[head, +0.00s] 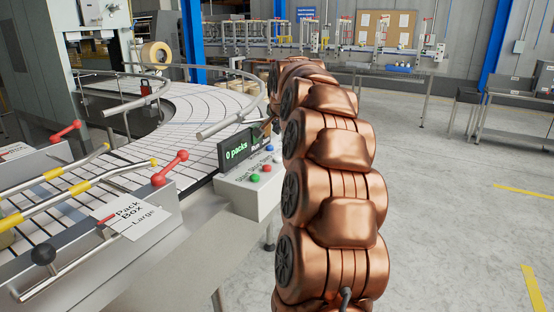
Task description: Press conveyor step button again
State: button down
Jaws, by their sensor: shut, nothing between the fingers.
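A grey control box (246,197) stands at the right edge of the conveyor. Its sloped top carries a green button (255,178), a red button (266,168) and a blue button (277,161), with labels above them that seem to read Start, Stop, Step. The blue one, at the right end, is close beside my copper arm. A display (236,149) behind the buttons reads "0 packs". My gripper (269,122) is mostly hidden by my arm; only a small dark part shows near the display's right end, apart from the buttons in the picture. Its fingertips are not clear.
The white slatted conveyor (190,115) curves behind the box, with metal guide rails (232,122). Red-knobbed levers (170,168) and a "Pack Box Large" sign (131,214) stand at the left. Open grey floor (450,220) lies to the right.

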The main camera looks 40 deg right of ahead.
aim_at(278, 158)
notch_tip(278, 158, down, 6)
jog(key=shift+r+b, duration=0.15)
jog(key=shift+b, duration=0.7)
jog(key=shift+f+b, duration=0.3)
jog(key=shift+f, duration=0.1)
jog(key=shift+f, duration=0.2)
dwell(0.4)
jog(key=shift+f+b, duration=0.25)
jog(key=shift+b, duration=0.4)
